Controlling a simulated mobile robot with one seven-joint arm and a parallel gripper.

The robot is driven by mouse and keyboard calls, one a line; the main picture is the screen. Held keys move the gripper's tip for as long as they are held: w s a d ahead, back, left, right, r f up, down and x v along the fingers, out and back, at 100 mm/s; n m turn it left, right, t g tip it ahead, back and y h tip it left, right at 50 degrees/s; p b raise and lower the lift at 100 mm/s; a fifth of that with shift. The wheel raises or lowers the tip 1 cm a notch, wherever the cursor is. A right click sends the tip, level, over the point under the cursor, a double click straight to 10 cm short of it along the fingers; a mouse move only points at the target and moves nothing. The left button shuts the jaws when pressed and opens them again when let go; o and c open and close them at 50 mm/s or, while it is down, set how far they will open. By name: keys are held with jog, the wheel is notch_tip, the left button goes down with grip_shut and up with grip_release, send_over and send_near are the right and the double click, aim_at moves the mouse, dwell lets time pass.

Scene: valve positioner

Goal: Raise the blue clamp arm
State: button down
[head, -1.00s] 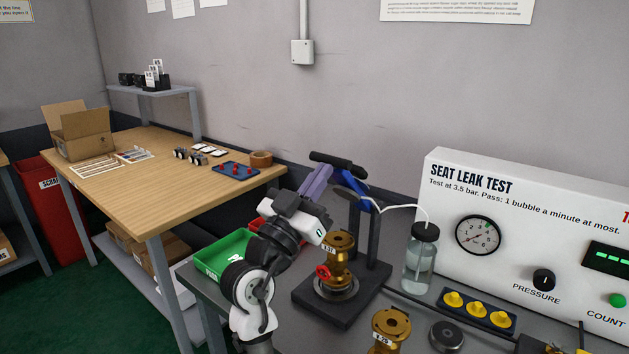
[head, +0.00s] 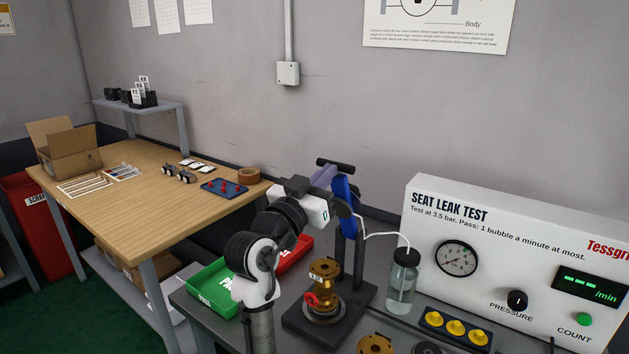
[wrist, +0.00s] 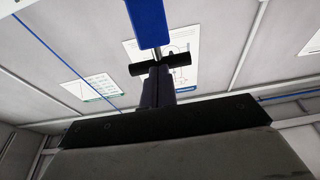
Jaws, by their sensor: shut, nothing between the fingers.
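The blue clamp arm (head: 346,205) stands steeply upright on the dark post (head: 338,255) of the test fixture, with a black crossbar handle (head: 337,165) at its top. In the wrist view the blue arm (wrist: 148,22) shows at the top, with the crossbar (wrist: 180,61) below it. My gripper (head: 326,174) is shut and empty, its purplish fingers close to the crossbar and blue arm. In the wrist view the fingertips (wrist: 158,72) overlap the bar; I cannot tell whether they touch it. A brass valve (head: 323,278) with a red knob sits below in the fixture.
A white seat leak test panel (head: 470,215) and a clear bottle (head: 402,285) with a white tube stand at right. Green (head: 208,292) and red (head: 298,250) bins lie behind my arm. A wooden bench (head: 150,215) is at left.

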aim_at(334, 162)
jog(key=shift+r+x, duration=0.15)
jog(key=shift+x, duration=0.8)
jog(key=shift+r+x, duration=0.15)
jog(key=shift+x, duration=0.8)
jog(key=shift+s, duration=0.15)
